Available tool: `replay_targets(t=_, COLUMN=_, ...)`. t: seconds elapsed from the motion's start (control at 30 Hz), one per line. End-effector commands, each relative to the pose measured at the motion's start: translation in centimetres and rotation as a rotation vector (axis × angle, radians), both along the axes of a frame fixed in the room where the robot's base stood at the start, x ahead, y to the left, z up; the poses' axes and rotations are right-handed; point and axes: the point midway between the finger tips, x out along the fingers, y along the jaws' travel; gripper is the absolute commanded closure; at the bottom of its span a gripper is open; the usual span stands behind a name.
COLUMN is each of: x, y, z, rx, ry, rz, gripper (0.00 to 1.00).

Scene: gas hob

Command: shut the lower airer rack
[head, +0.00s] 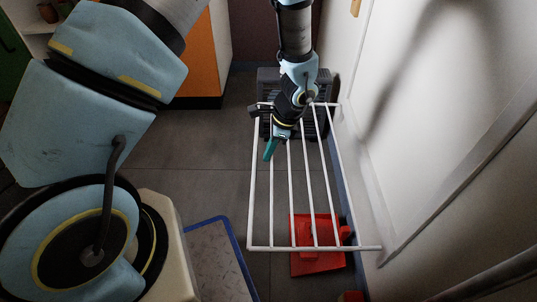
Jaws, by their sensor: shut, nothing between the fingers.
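The airer rack (315,247) is a white frame with several parallel bars. It is folded out from the white wall on the right and spans over the floor in the middle of the head view. My gripper (268,156) has teal fingers and is shut and empty. It appears over the rack's far left part, near the left outer bars. Whether it touches a bar I cannot tell. My wrist and forearm hide part of the rack's far end. Only this one rack shows clearly.
A red dustpan-like object (318,262) lies on the floor under the rack's near end. A dark grey crate (268,80) stands behind my wrist. An orange cabinet panel (203,62) is at the back left. A blue-edged mat (215,262) lies left of the rack. Grey floor between is clear.

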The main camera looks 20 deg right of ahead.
Motion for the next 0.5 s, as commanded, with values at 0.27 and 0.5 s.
replay_targets(t=0.27, x=0.6, y=1.4, z=-5.0, rx=0.001, ry=0.001, rz=0.003, gripper=1.00)
replay_targets(t=0.5, x=0.8, y=1.9, z=-6.5, rx=0.000, ry=0.001, rz=0.001, gripper=1.00)
